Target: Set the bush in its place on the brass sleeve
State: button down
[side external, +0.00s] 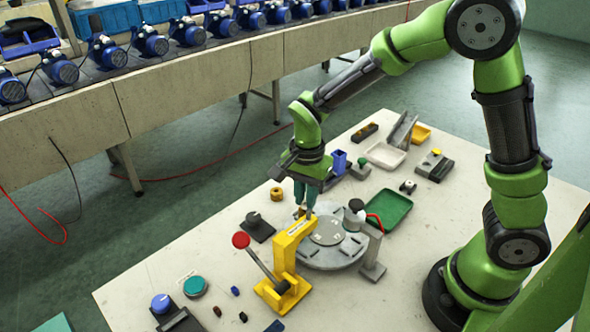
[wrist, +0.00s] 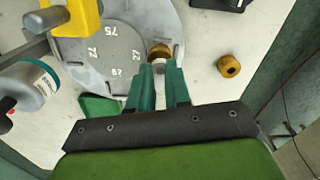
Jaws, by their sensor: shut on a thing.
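My gripper (wrist: 160,66) points down over the edge of the round grey plate, with its green fingers close together. In the side view the fingers (side external: 305,200) are behind the yellow frame, and the held piece is hard to make out. A separate brass-coloured ring (wrist: 229,66) with a dark hole lies on the table; it also shows in the side view (side external: 277,194). I cannot tell which part is the brass sleeve.
The round grey plate (side external: 327,257) carries numbers. A yellow frame with a red-knobbed lever (side external: 290,262) stands at its near side. A white-and-grey cylinder (side external: 354,217) on a stand is right of the fingers. A green tray (side external: 388,210) and a dark block (side external: 258,231) are nearby.

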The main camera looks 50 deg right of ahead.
jog(key=c, duration=1)
grip_release()
jog(key=shift+r, duration=3.05)
